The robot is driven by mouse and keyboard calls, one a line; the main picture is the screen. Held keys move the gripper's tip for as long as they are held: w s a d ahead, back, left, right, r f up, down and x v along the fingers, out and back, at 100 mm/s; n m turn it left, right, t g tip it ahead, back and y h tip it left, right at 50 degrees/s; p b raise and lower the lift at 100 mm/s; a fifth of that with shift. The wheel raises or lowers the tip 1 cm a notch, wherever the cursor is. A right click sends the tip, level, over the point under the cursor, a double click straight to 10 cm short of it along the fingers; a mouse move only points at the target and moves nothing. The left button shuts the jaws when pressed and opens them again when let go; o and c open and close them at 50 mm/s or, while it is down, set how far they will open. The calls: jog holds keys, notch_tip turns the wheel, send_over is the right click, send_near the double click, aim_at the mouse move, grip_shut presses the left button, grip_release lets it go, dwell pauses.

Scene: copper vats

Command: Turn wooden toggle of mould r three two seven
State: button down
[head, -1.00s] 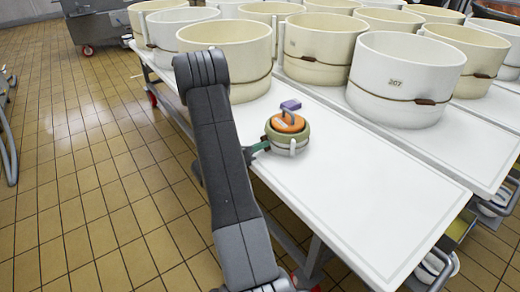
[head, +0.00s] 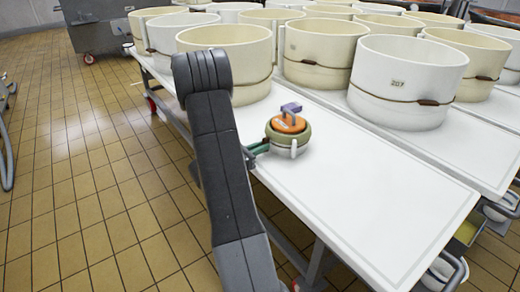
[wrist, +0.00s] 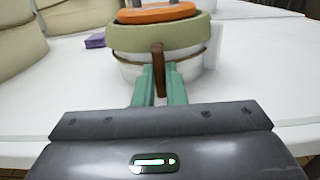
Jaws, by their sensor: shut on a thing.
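A small round mould (head: 293,135) stands on the white table, with a pale body, an olive band and an orange disc on top. It also shows in the wrist view (wrist: 190,36). Its brown wooden toggle (wrist: 158,64) stands upright against its near side, on a thin brown cord. My gripper (wrist: 158,84) has green fingers, shut on the toggle from either side. In the head view my gripper (head: 258,148) reaches the mould's left side, and the toggle cannot be made out there. No number can be read on this mould.
A purple block (head: 291,107) shows at the small mould's top, by its grey handle. Large cream and white moulds crowd the table behind; a white one (head: 408,82) reads 207. The white table top (head: 370,195) is clear to the right and front.

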dwell(0.3)
jog(key=c, duration=1.5)
grip_release()
jog(key=p+v, duration=0.3)
jog(key=v, duration=1.1)
jog(key=shift+d, duration=0.1)
jog(key=b+x, duration=0.3)
jog(key=x, duration=1)
jog(key=shift+w+d, duration=0.3)
